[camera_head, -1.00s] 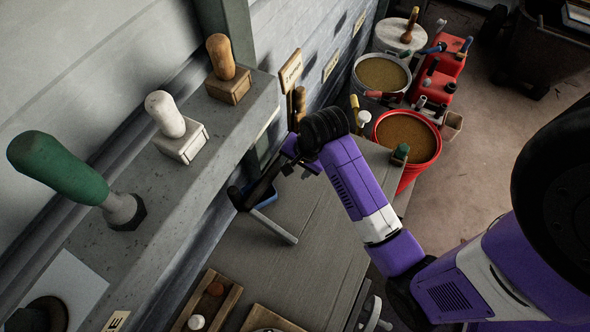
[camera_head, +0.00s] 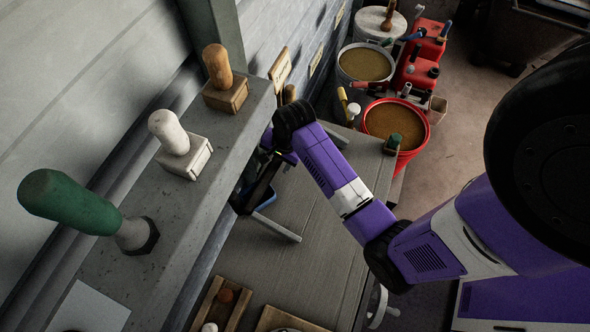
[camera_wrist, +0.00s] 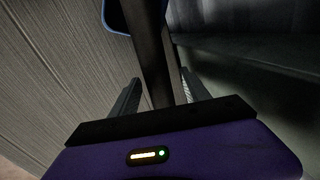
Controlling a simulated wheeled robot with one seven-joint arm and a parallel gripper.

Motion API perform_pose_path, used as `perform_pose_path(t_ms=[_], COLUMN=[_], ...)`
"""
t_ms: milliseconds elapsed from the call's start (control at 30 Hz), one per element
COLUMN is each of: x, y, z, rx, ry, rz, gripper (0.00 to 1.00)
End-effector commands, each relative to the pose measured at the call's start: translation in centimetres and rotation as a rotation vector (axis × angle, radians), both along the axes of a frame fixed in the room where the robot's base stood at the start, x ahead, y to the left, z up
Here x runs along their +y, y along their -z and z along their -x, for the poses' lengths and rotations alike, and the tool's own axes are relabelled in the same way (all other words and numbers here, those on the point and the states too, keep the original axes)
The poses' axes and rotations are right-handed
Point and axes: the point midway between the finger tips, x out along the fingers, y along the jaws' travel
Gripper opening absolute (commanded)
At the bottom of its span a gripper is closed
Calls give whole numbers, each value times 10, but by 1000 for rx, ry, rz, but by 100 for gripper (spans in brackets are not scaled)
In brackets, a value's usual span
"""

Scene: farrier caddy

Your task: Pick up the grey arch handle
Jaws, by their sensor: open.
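A dark grey bar (camera_head: 258,186), which looks like the arch handle, slants over a small blue tray (camera_head: 265,197) on the workbench beside the wall ledge. My gripper (camera_head: 268,158) is at its upper end, partly hidden by my wrist. In the wrist view the bar (camera_wrist: 152,50) runs between the two open fingers of my gripper (camera_wrist: 160,76). I cannot tell whether either finger touches it. A corner of the blue tray (camera_wrist: 116,16) shows at the top. A lighter grey rod (camera_head: 277,228) sticks out to the right from the bar's lower end.
A grey ledge (camera_head: 180,225) with green, white and orange-brown handled tools runs along the left. The grey bench top (camera_head: 310,260) is clear right of the rod. Wooden trays (camera_head: 222,305) lie at the near edge. A red bucket (camera_head: 424,146) stands beyond the bench.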

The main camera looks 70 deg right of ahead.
Motion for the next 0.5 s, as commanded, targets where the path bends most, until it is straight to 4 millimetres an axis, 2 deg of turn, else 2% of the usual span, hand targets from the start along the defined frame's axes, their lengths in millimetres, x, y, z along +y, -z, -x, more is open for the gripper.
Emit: perform_pose_path(t_ms=[133,400,467,500], x=[0,0,0,0], y=[15,18,18,18], z=[-3,-4,-4,-4], rx=[1,0,0,0], ry=[1,0,0,0], rz=[0,1,1,1], gripper=[55,55,45,37])
